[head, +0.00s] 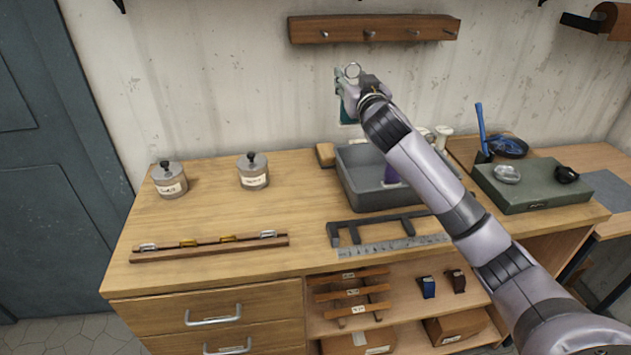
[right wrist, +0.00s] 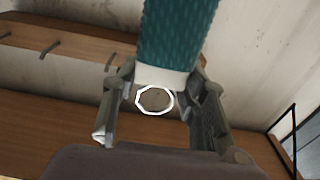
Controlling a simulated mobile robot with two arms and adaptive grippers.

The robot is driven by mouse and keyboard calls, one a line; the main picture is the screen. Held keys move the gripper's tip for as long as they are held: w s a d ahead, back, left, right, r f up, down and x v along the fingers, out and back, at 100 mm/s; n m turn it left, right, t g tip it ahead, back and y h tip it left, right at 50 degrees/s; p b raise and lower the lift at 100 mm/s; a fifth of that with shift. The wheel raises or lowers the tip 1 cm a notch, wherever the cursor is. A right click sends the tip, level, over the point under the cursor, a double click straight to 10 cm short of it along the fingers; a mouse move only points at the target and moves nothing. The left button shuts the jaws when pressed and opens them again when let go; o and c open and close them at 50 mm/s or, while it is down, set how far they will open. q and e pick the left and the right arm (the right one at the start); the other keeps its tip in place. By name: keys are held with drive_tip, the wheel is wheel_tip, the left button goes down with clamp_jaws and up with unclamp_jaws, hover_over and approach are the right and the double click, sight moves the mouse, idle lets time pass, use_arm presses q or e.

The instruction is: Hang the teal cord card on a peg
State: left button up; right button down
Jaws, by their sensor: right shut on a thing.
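The teal cord card (head: 348,112) is in my right gripper (head: 357,84), held in the air in front of the wall, below the peg rail (head: 375,28). In the right wrist view, the card's teal wound part (right wrist: 178,40) and its white end with a ring (right wrist: 155,100) show between the fingers of the right gripper (right wrist: 158,80), which is shut on it. The wooden rail has several short pegs (head: 369,35). The rail and pegs (right wrist: 50,48) also show in the right wrist view, apart from the card. My left gripper is not in view.
Below is a wooden workbench (head: 215,225) with two lidded jars (head: 253,172), a grey bin (head: 358,185), a wooden strip with clips (head: 210,247) and a dark rack (head: 375,225). A green case (head: 540,190) stands right. The wall around the rail is clear.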

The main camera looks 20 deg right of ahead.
drive_tip(key=w+a+b, duration=0.1)
drive_tip(key=a+b, duration=0.3)
drive_tip(key=a, duration=0.8)
wheel_tip(320, 180, down, 20)
drive_tip(key=shift+w+a+p, duration=0.2)
drive_tip(key=shift+a+p, duration=0.15)
drive_tip(key=shift+a, duration=0.1)
drive_tip(key=shift+f, duration=0.15)
drive_tip(key=shift+f, duration=0.2)
drive_tip(key=c, duration=1)
unclamp_jaws()
drive_tip(key=shift+r, duration=0.1)
